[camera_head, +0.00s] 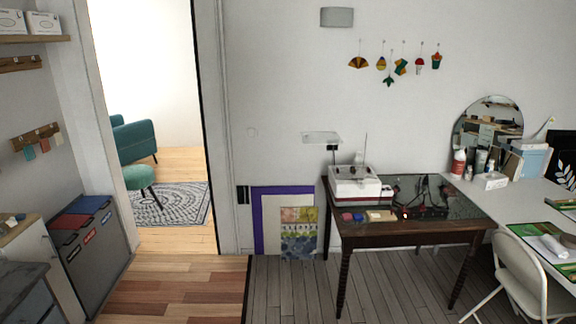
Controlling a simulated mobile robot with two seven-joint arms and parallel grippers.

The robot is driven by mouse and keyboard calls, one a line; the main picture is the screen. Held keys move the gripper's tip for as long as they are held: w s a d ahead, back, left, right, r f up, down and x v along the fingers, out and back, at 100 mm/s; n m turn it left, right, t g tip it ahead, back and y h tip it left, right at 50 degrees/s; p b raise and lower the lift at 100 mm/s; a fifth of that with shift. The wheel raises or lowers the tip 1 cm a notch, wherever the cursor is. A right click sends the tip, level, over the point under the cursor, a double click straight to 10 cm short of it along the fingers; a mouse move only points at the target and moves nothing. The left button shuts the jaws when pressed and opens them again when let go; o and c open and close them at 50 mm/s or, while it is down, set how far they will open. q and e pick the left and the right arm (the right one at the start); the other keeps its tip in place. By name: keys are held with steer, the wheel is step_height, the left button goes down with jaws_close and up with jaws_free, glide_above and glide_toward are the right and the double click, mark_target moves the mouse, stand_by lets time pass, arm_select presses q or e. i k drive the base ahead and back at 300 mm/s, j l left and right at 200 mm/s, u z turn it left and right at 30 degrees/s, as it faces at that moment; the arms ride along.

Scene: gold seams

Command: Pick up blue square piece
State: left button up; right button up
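A pale tan piece (381,215) lies just to the right of these. Neither of my grippers shows in the head view. The table is some distance away, against the far wall.
A white and red machine (356,184) and dark tools with cables (420,195) stand on the table. A white chair (519,272) and a white desk (545,215) are at the right. Bins (90,250) stand at the left. The floor (175,285) before the table looks clear.

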mark_target(356, 217)
steer(key=i+u, duration=0.2)
steer(key=i, duration=1.4)
steer(key=i+j+z, duration=0.1)
steer(key=i+z, duration=0.15)
steer(key=i, duration=0.2)
steer(key=i+j+z, duration=0.25)
steer(key=i, duration=0.25)
steer(key=i+j+z, duration=0.2)
steer(key=i, duration=0.25)
steer(key=i+j+z, duration=0.25)
steer(key=i+j, duration=0.05)
steer(key=i, duration=0.1)
